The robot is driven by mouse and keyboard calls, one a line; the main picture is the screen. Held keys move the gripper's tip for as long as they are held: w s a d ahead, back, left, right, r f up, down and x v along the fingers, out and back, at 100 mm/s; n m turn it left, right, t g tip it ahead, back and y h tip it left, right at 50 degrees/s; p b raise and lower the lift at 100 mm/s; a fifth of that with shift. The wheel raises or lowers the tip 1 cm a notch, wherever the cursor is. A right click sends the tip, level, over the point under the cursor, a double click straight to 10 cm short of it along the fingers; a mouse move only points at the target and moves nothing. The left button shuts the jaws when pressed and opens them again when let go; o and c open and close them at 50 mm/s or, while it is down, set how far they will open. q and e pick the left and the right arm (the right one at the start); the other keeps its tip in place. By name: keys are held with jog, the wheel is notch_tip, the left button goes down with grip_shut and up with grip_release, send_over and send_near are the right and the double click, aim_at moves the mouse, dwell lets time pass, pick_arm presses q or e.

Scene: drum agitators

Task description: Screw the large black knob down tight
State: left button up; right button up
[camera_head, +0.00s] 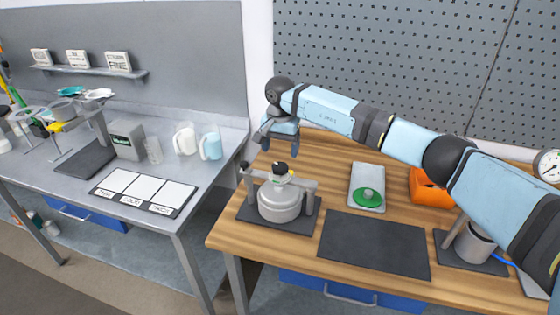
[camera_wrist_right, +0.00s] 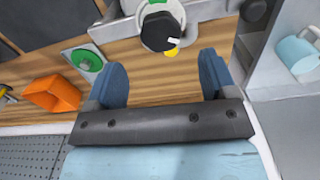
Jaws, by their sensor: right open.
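The large black knob (camera_head: 280,168) sits on top of the clamp bar over a grey round drum (camera_head: 279,202), which stands on a dark base plate (camera_head: 253,216). In the right wrist view the knob (camera_wrist_right: 160,32) has a white pointer mark, with a yellow spot beside it. My right gripper (camera_head: 280,149) is above and behind the knob, near the back of the wooden table. Its two blue fingers (camera_wrist_right: 164,82) are spread apart with nothing between them, and the knob lies beyond their tips. My left gripper is not in view.
On the wooden table are a grey plate with a green knob (camera_head: 368,197), a bare dark mat (camera_head: 374,244), an orange bin (camera_head: 430,188) and a metal cup (camera_head: 474,243). A metal bench (camera_head: 150,215) with white and blue jugs stands at left.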

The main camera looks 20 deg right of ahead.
aim_at(280, 166)
notch_tip(280, 166, down, 5)
jog(key=shift+f+p, duration=0.2)
jog(key=shift+p, duration=0.3)
jog(key=shift+f, duration=0.35)
jog(key=shift+c, duration=0.4)
jog(key=c, duration=0.9)
jog(key=shift+o, duration=0.2)
